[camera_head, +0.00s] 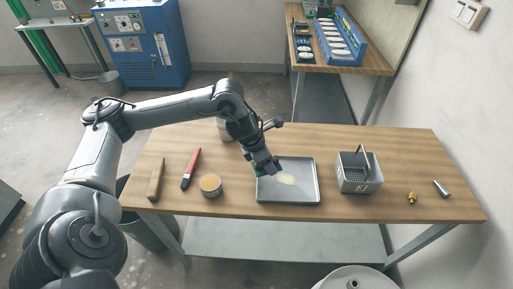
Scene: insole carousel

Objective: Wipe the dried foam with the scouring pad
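A pale, irregular patch of dried foam (288,179) lies on the floor of a shallow grey metal tray (309,193) in the middle of the table. My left gripper (265,168) points down over the tray's back left part. Small green and mauve-grey parts show at its fingertips. The green looks like the scouring pad (257,171) held there, mostly hidden by the gripper. No other pad shows on the table. The gripper is left of the foam patch; whether the pad touches the tray cannot be told. My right gripper is out of view.
A wooden-handled tool (156,179), a red-handled tool (191,168) and a round tin (210,186) lie left of the tray. A grey caddy (359,182) stands right of it. A brass fitting (412,198) and metal cylinder (441,188) lie farther right.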

